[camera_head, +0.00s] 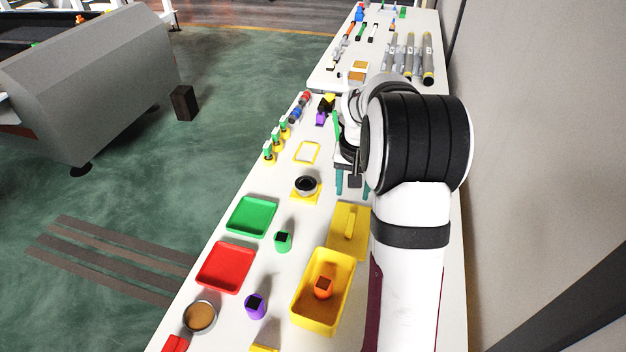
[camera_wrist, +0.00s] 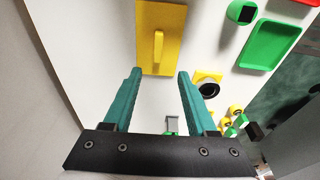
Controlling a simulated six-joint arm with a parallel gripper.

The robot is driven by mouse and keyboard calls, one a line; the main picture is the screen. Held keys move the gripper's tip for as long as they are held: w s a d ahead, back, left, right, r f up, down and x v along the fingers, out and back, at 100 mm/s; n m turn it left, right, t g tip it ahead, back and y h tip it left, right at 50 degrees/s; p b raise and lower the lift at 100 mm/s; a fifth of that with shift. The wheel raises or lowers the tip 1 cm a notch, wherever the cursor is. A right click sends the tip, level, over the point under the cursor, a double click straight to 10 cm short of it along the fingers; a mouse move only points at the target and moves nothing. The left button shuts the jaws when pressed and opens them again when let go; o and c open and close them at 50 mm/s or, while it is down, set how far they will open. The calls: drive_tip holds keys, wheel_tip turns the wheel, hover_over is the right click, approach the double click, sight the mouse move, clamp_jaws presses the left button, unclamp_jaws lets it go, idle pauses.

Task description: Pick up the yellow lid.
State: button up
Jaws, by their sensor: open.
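The yellow lid (camera_head: 341,238) lies flat on the white table, just beyond the yellow box, partly hidden behind my arm in the head view. It is a flat rectangle with a raised bar handle. In the wrist view the lid (camera_wrist: 173,22) is at the top centre, its handle (camera_wrist: 158,48) pointing toward the space between my fingers. My gripper (camera_wrist: 158,75) is open and empty, with two teal fingers apart.
The open yellow box (camera_head: 298,300) holds an orange object (camera_head: 323,288). Green (camera_head: 270,206) and red (camera_head: 213,285) trays lie to the left. A black round piece on a yellow base (camera_head: 305,197) and a yellow frame (camera_head: 307,142) stand near my gripper. A wall runs along the right.

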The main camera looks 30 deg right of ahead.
sight(351, 223)
drive_tip(key=f, duration=0.5)
drive_tip(key=w+d+f, duration=0.1)
drive_tip(key=f, duration=0.4)
drive_tip(key=d+f, duration=0.1)
drive_tip(key=f, duration=0.3)
drive_tip(key=shift+w+f, duration=0.2)
drive_tip(key=shift+f, duration=0.2)
clamp_jaws()
